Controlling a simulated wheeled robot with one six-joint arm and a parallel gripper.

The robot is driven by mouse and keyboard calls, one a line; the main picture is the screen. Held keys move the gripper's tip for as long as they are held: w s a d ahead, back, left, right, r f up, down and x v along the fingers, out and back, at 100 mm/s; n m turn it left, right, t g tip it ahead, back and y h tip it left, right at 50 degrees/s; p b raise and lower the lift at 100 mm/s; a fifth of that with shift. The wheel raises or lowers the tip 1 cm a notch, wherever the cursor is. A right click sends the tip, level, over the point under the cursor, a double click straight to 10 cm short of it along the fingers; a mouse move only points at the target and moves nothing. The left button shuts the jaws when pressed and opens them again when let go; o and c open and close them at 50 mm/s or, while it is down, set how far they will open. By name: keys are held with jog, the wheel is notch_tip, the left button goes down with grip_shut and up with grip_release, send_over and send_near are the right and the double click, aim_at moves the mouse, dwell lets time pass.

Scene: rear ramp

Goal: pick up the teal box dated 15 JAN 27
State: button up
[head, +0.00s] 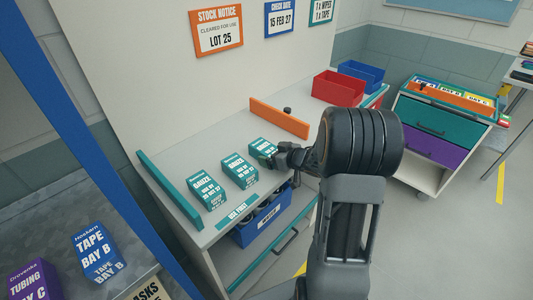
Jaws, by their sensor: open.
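Three teal gauze boxes stand in a row on the white bench (218,153): a left one (207,187), a middle one (240,171) and a right one (261,149). Each has a printed date, too small to read surely; I cannot tell which one says 15 JAN 27. My gripper (277,160) is open beside the right box, at its lower right side. It covers part of that box, and I cannot tell whether the fingers touch it or reach around it.
A teal rail (168,187) bounds the row on the left, an orange bar (279,118) on the right. Red (337,88) and blue (361,73) bins stand farther back. A USE FIRST label (238,211) marks the front edge. A drawer cart (436,145) stands right, with open floor before it.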

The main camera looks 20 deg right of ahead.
jog(key=shift+c, duration=0.4)
jog(key=c, duration=1)
jog(key=shift+r, duration=0.1)
